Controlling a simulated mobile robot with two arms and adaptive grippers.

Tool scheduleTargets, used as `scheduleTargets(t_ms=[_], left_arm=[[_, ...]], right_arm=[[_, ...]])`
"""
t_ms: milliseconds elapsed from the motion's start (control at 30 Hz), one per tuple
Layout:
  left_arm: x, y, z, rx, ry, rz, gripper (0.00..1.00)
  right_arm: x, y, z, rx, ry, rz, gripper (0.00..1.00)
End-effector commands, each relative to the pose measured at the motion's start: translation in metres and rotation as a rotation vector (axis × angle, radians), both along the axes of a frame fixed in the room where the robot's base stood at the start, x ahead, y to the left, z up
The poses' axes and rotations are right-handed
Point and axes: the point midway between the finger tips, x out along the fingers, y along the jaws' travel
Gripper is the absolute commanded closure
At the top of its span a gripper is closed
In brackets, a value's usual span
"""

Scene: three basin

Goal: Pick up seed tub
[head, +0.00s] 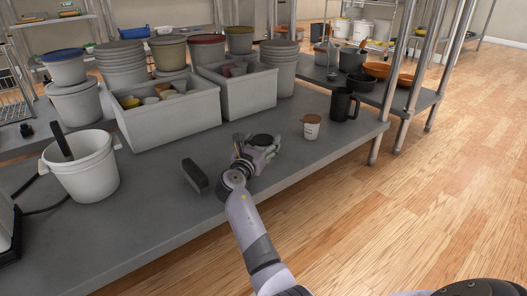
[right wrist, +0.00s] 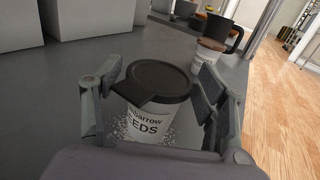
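The seed tub (right wrist: 151,122) is a pale, speckled tub with a dark lid and a label reading "SEEDS". It stands upright on the grey metal table. In the head view its dark lid (head: 262,140) shows at my right gripper (head: 256,152), and its body is mostly hidden. In the right wrist view the fingers of my right gripper (right wrist: 155,68) are spread, one on each side of the tub, with a gap visible at the left. The tub's lower part is hidden by the gripper. My left gripper is not in view.
A white cup with a brown lid (head: 311,127) and a dark mug (head: 343,104) stand right of the tub. Large grey bins (head: 171,117) stand behind. A dark block (head: 195,176) and a white bucket (head: 87,171) are at left. The table's front edge is near.

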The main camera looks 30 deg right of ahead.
Motion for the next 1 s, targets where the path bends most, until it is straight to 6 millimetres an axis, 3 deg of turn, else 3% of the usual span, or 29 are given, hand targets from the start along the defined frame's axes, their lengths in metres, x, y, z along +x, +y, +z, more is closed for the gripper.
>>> scheduleTargets(t_ms=[633, 1000], left_arm=[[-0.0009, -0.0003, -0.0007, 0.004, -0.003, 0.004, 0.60], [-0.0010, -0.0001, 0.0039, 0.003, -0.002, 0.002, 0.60]], right_arm=[[-0.0002, -0.0003, -0.0007, 0.000, 0.001, 0.000, 0.80], [0.0000, -0.0003, 0.0055, -0.001, -0.001, 0.000, 0.80]])
